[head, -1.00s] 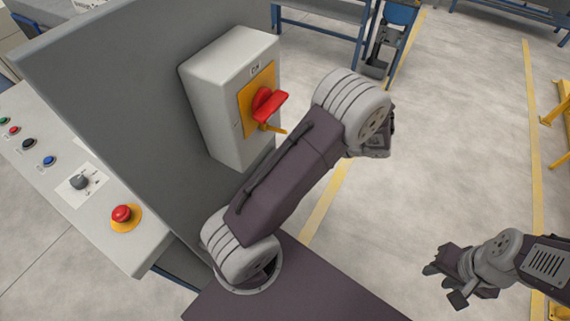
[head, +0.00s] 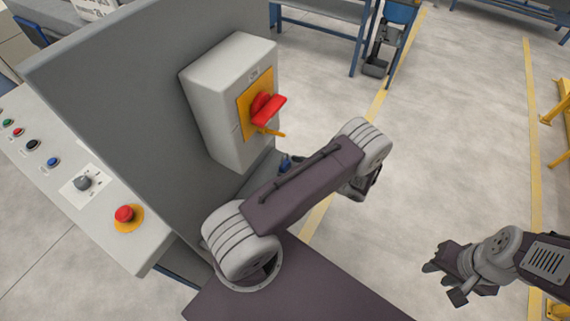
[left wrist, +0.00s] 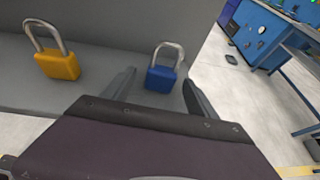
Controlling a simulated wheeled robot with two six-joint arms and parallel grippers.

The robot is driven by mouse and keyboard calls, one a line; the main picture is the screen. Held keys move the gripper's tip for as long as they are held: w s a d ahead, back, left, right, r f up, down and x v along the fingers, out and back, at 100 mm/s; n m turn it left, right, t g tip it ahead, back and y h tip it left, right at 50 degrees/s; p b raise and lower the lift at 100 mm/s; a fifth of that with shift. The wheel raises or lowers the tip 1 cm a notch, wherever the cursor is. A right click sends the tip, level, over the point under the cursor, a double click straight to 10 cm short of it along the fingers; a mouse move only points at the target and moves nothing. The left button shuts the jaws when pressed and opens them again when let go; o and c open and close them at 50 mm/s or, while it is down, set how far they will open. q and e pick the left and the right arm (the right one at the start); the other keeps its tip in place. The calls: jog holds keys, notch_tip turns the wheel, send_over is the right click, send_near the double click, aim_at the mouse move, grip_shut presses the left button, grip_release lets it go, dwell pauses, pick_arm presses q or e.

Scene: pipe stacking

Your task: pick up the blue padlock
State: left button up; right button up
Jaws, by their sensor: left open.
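The blue padlock (left wrist: 160,79) with a silver shackle stands on a grey ledge in the left wrist view. A small blue part of it (head: 285,164) shows in the head view, below the switch box and beside my left arm. My left gripper (left wrist: 158,84) is open, with the blue padlock seen between its two fingers and a little ahead of them; I see no contact. A yellow padlock (left wrist: 57,65) stands to the left of the blue one. My right gripper (head: 446,282) is open and empty at the lower right.
A grey box with a red rotary switch (head: 266,108) is fixed to the upright grey panel (head: 120,110), close to my left arm. A sloped console (head: 85,195) with buttons lies at the left. The floor to the right is open.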

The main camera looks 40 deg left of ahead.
aim_at(288, 166)
pick_arm(q)
jog(key=x, duration=0.3)
jog(key=shift+a, duration=0.1)
grip_shut()
jog(key=shift+r, duration=0.1)
jog(key=shift+w+r, duration=0.1)
jog(key=shift+r, duration=0.25)
jog(key=r, duration=0.2)
jog(key=d+r, duration=0.1)
jog(key=shift+d+r, duration=0.1)
jog(key=shift+r, duration=0.3)
jog(key=s+r+v, duration=0.1)
jog(key=r+v, duration=0.1)
jog(key=v, duration=1)
jog(key=shift+s+a+b, duration=0.25)
jog(key=shift+s+b, duration=0.05)
jog(key=shift+s, duration=0.05)
